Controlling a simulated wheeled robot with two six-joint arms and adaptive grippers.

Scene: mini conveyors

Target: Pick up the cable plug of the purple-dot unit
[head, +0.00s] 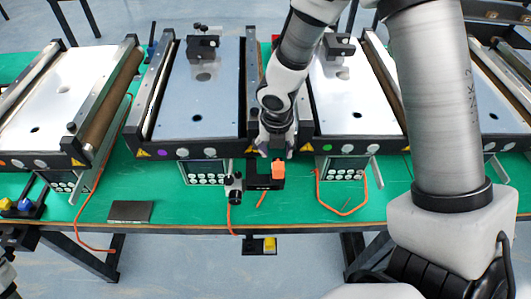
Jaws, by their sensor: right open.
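The purple-dot unit (197,117) is the second mini conveyor from the left, with a purple dot at the left of its front face. Its keypad (206,172) is below the front edge. An orange block (278,169), which may be the cable plug, sits at a black holder (259,181) on the green table right of that keypad. My right gripper (276,151) points down just above the orange block, open and with nothing visibly held. Its fingertips are small and partly merge with the dark parts behind. My left gripper is not clearly in view.
Other conveyors (64,97) stand left and right along the green table (170,205). A small black-and-white device (234,186) stands left of the holder. Orange cables (343,212) lie near the front edge. A black plate (130,212) lies at the front left.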

